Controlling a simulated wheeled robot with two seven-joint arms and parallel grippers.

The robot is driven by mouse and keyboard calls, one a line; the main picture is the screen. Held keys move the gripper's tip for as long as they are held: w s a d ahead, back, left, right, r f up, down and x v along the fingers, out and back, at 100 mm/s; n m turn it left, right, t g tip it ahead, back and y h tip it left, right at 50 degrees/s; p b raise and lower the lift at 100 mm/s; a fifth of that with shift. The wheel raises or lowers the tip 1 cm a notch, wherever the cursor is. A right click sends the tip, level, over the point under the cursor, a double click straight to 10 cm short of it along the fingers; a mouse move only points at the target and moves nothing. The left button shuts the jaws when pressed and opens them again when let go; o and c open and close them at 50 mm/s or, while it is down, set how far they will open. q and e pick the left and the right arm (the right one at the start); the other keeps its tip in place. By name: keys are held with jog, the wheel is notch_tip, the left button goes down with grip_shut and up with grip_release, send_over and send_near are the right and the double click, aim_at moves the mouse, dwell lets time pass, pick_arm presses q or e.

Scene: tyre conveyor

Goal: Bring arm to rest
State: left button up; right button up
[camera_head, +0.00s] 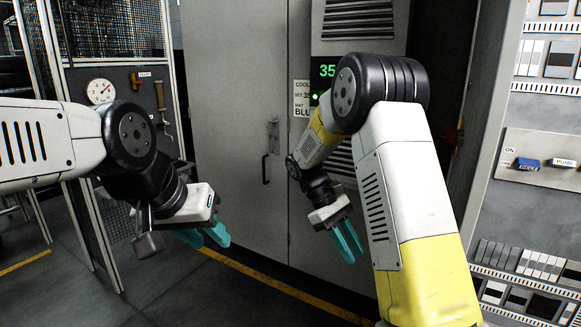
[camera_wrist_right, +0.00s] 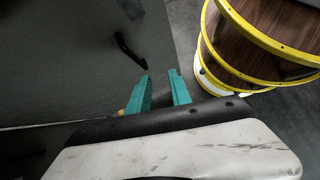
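My left gripper (camera_head: 204,236) has two teal fingers, apart and with nothing visible between them, low in front of the grey cabinet at the left of the head view. My right arm, white and yellow, bends out and down in front of the cabinet.
The grey cabinet (camera_head: 235,120) with a door handle (camera_head: 265,168) and a green display (camera_head: 327,70) stands behind both grippers. A gauge panel (camera_head: 125,95) and mesh fence stand at left. A switch panel (camera_head: 540,160) is at right. Yellow lines mark the dark floor.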

jog(key=s+r+m+t+y, duration=0.7)
jog(key=s+r+t, duration=0.4)
jog(key=s+r, duration=0.4)
jog(key=shift+s+a+r+m+y, duration=0.15)
jog(key=shift+s+a+m+y, duration=0.4)
jog(key=shift+s, duration=0.3)
jog(key=shift+d, duration=0.2)
